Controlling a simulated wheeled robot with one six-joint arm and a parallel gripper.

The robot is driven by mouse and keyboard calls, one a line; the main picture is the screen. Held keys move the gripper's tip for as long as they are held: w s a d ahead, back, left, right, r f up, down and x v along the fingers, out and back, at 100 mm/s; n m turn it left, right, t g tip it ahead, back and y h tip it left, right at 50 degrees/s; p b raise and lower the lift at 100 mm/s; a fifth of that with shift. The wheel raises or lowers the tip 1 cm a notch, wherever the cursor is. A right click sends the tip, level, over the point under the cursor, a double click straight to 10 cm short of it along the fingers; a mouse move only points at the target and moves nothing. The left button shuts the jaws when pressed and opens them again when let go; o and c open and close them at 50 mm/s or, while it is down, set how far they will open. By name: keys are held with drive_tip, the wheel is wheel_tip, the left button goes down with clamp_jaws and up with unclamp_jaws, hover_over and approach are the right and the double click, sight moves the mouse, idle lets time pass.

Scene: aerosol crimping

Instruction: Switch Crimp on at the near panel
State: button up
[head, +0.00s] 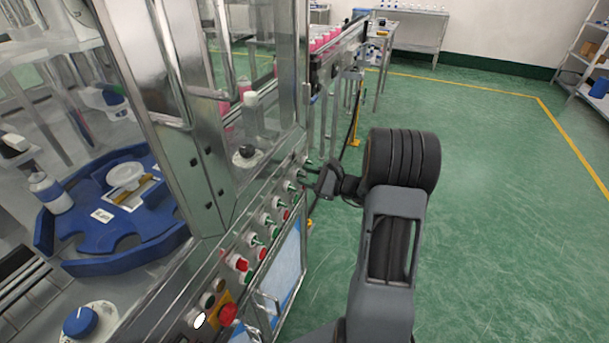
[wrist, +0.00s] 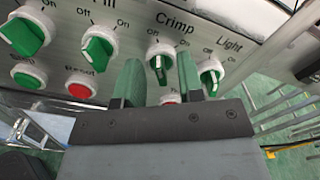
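The Crimp knob (wrist: 160,60), a green selector on a white collar, sits under the "Crimp" label with "Off" at its left and "On" at its right. My gripper (wrist: 160,78) is open, with its green-looking fingers on either side of the Crimp knob. I see gaps between the fingers and the knob; whether the tips reach its depth I cannot tell. The right finger lies between the Crimp knob and the Light knob (wrist: 211,76). In the head view my gripper (head: 312,176) is at the far end of the sloped panel (head: 235,222).
The Fill knob (wrist: 98,46) is left of the left finger. A metal door handle (head: 266,308) projects below the panel. Green floor to the right is clear.

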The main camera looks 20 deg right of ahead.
drive_tip(key=shift+w+a, duration=0.25)
drive_tip(key=shift+w, duration=0.05)
clamp_jaws()
idle(0.3)
